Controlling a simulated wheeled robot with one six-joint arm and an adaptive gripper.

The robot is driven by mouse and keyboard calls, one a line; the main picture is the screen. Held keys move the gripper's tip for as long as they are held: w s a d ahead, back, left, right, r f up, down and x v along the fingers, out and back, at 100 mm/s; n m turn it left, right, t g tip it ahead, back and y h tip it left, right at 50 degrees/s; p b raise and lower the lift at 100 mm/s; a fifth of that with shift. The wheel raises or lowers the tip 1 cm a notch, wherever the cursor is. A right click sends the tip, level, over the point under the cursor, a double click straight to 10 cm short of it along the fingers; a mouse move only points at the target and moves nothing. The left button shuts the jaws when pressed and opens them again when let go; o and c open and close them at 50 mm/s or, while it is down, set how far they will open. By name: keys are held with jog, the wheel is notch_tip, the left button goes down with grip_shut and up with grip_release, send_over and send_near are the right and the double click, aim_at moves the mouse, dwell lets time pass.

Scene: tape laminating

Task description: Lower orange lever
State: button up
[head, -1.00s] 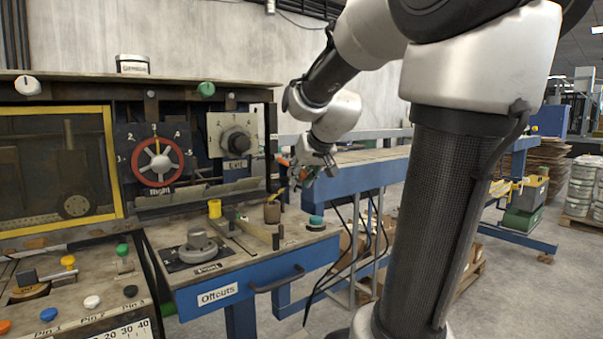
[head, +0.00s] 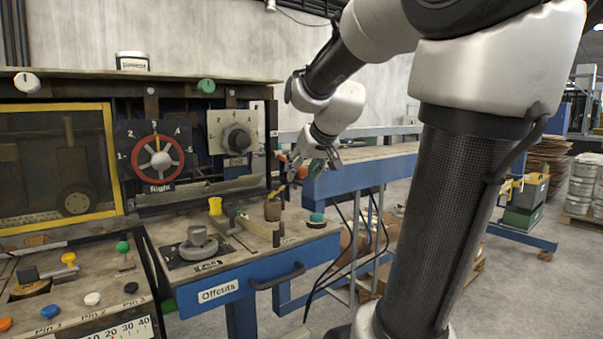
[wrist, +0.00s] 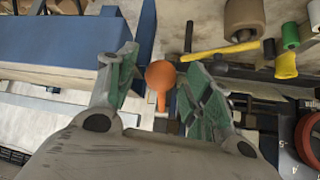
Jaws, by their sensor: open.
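The orange lever (wrist: 160,78) shows in the wrist view as a round orange knob on a short tapered stem. It appears between the two green-padded fingers of my gripper (wrist: 157,88). The fingers are open and apart, with gaps visible on both sides of the knob. I cannot tell how far the knob lies beyond the fingertips. In the head view my gripper (head: 322,161) is beside the right end of the machine, near the blue beam.
A blue beam table (head: 365,176) stands close to my gripper.

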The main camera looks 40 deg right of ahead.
jog(key=v, duration=1)
jog(key=shift+s, duration=0.25)
